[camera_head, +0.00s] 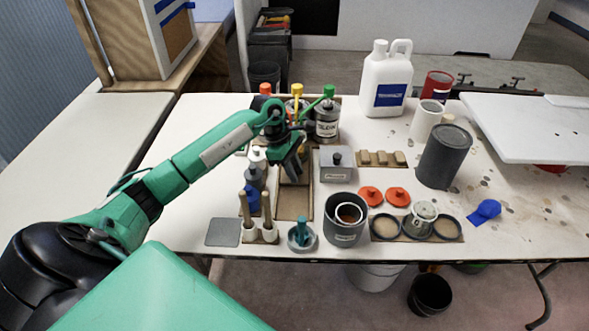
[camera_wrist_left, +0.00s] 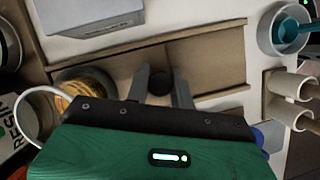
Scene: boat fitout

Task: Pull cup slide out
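A shallow brown wooden tray (camera_head: 294,203) lies on the white table, long side running away from me. The left wrist view shows its brown floor (camera_wrist_left: 216,58) and raised edges. The task's cup slide is not clearly told apart from this tray. My left gripper (camera_head: 291,166) is low over the tray's far part. In the left wrist view its two grey fingers (camera_wrist_left: 160,88) stand on either side of a dark round knob-like piece (camera_wrist_left: 159,80). I cannot tell whether they press on it. My right gripper is not in view.
A grey lidded box (camera_head: 337,166) stands close right of the tray. Tins and bottles with coloured tops (camera_head: 327,122) crowd behind. White holders with wooden handles (camera_head: 258,229), a teal-handled cup (camera_head: 301,237) and a dark canister (camera_head: 345,222) stand around its near end.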

